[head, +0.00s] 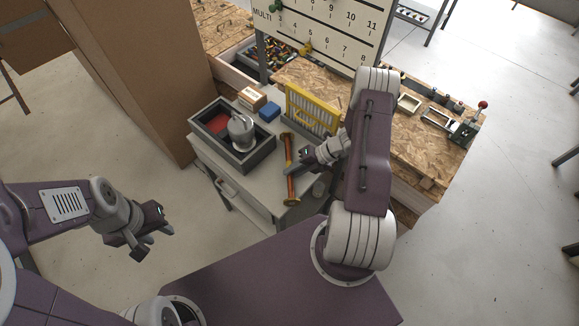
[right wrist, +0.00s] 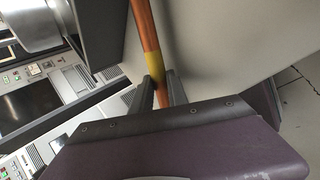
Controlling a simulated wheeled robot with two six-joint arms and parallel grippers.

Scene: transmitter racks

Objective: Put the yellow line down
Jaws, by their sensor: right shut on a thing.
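The yellow line is a copper-orange rod (head: 290,183) with a yellow band, seen upright in the picture at the right edge of the grey bench. In the right wrist view the rod (right wrist: 146,25) runs down between my fingers, with its yellow band (right wrist: 154,72) just beyond the fingertips. My right gripper (head: 296,168) is shut on this rod; it also shows in the right wrist view (right wrist: 160,92). I cannot tell whether the rod touches the bench top. My left gripper (head: 156,240) is open and empty, left of the bench, above the floor.
The grey bench (head: 240,185) carries a dark tray (head: 262,154) with a metal part and a red piece, a blue box (head: 269,112), a small carton (head: 252,97) and a yellow rack (head: 311,112). A numbered board (head: 345,28) stands behind. A wooden worktop (head: 405,150) lies right.

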